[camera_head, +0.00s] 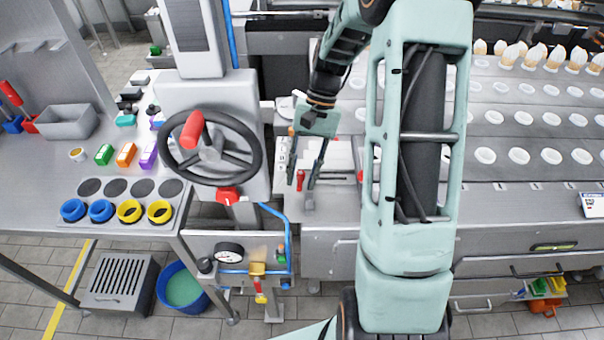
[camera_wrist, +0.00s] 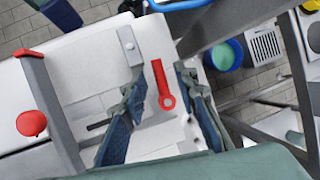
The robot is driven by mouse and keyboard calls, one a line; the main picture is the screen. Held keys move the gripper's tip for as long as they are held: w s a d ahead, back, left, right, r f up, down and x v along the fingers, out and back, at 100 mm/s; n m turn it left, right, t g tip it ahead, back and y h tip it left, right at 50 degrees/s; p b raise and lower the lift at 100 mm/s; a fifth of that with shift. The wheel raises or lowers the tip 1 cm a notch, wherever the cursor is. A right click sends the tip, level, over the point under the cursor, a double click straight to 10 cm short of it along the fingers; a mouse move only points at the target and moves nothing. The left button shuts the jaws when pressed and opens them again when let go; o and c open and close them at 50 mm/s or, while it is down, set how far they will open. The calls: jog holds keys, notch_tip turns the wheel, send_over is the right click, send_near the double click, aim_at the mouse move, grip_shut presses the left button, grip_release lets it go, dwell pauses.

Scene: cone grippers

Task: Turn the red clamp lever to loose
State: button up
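A red lever (camera_wrist: 161,84) with a round ring at one end lies on the pale machine top in the wrist view. Its straight arm points up the picture, tilted slightly left. In the head view the lever (camera_head: 300,181) shows as a small upright red piece. My gripper (camera_head: 300,185) points down at it, with one finger on each side. In the wrist view my gripper (camera_wrist: 160,82) is open, its two blue-grey fingers apart around the lever. Gaps show on both sides, and I see no clear contact. The lever's mounting is partly hard to make out.
A grey block (camera_wrist: 129,47) stands just left of the lever, and a grey bar with a red end (camera_wrist: 35,54) and a red knob (camera_wrist: 31,123) lie further left. A handwheel (camera_head: 210,148) is left of my gripper. White cups (camera_head: 519,155) fill the conveyor at right.

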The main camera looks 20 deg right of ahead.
jog(key=v, duration=1.2)
jog(key=shift+w, duration=0.1)
